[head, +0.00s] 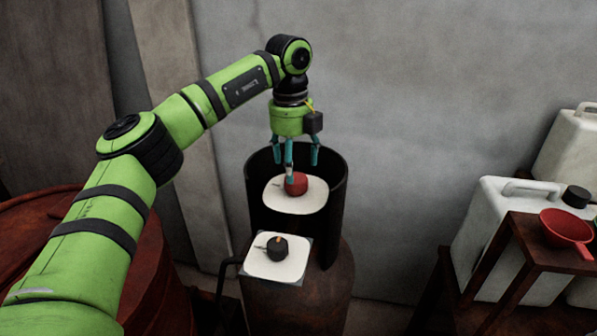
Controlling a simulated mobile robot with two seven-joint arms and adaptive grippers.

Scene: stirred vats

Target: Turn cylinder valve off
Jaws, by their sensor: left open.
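The cylinder valve is a round red knob (296,184) on a white round plate (308,203), inside a dark curved collar (341,190) on top of a rusty cylinder (318,300). A thin pointer shows at the knob's left. My left gripper (296,168) points down above the red knob, its teal fingers spread. One finger overlaps the knob in the picture; I cannot tell whether it touches. A black knob (277,248) with an orange mark sits on a white square plate (268,269) in front of the collar. My right gripper is not in view.
A rusty red drum (160,290) stands at the left. White jerrycans (500,205) stand at the right, near a brown wooden stand (530,240) with a red funnel (567,226) on it. A grey wall (430,90) is close behind. The collar surrounds the back and right of the red knob.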

